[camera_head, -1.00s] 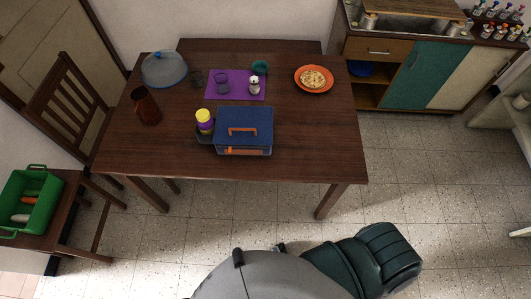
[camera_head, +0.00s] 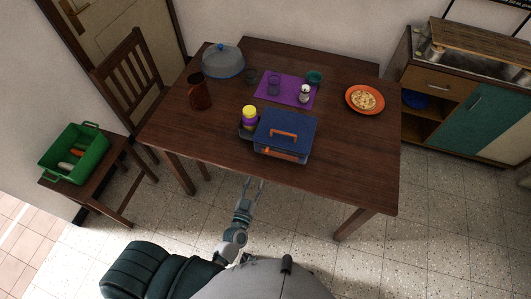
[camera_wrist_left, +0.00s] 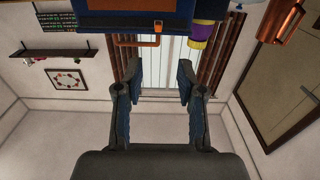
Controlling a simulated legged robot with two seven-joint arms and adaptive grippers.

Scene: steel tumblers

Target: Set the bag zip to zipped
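The bag is a dark blue box-shaped bag (camera_head: 298,126) with an orange handle on top and orange on its front side. It stands on the table (camera_head: 218,133) near the front edge. In the left wrist view the bag (camera_wrist_left: 80,18) is at the top, with a small orange tab (camera_wrist_left: 158,27) on it that may be the zip pull. I cannot tell how far the zip is closed. My left gripper (camera_head: 256,182) is open and empty, in front of the table edge and apart from the bag; its spread fingers show in the left wrist view (camera_wrist_left: 158,72). My right gripper is not in view.
A yellow-and-purple bottle (camera_head: 249,116) stands close left of the bag. Behind are a purple mat (camera_head: 272,98) with cups, an orange plate (camera_head: 353,106), a brown jug (camera_head: 199,92) and a domed cover (camera_head: 222,62). A chair holds a green crate (camera_head: 93,164).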

